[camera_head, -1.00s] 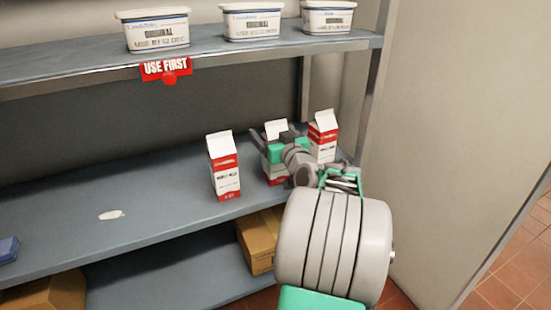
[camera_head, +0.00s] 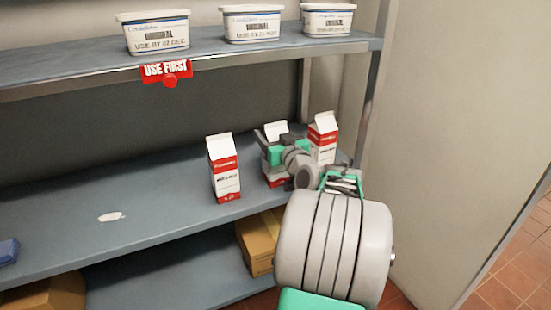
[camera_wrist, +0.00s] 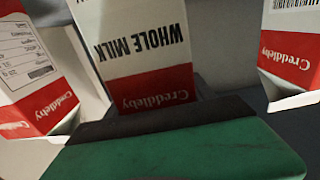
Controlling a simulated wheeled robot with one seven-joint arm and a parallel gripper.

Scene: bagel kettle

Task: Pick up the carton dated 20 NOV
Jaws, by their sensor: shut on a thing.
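Three red-and-white milk cartons stand in a row on the middle shelf (camera_head: 60,225). The left carton (camera_head: 224,168) stands clear of my gripper. My gripper (camera_head: 277,150) is shut on the middle carton (camera_head: 276,129), which is partly hidden behind it. The right carton (camera_head: 323,137) stands close beside the gripper. In the wrist view the held carton (camera_wrist: 140,45) reads "WHOLE MILK" upside down, with a neighbour carton on each side (camera_wrist: 30,70) (camera_wrist: 292,45). I cannot read a date on any carton.
White tubs (camera_head: 155,32) stand on the upper shelf, which has a red "USE FIRST" tag (camera_head: 166,70). A cardboard box (camera_head: 260,240) sits on the shelf below. A pale spot (camera_head: 111,217) marks the middle shelf. A wall (camera_head: 450,120) is at right. The middle shelf's left part is mostly free.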

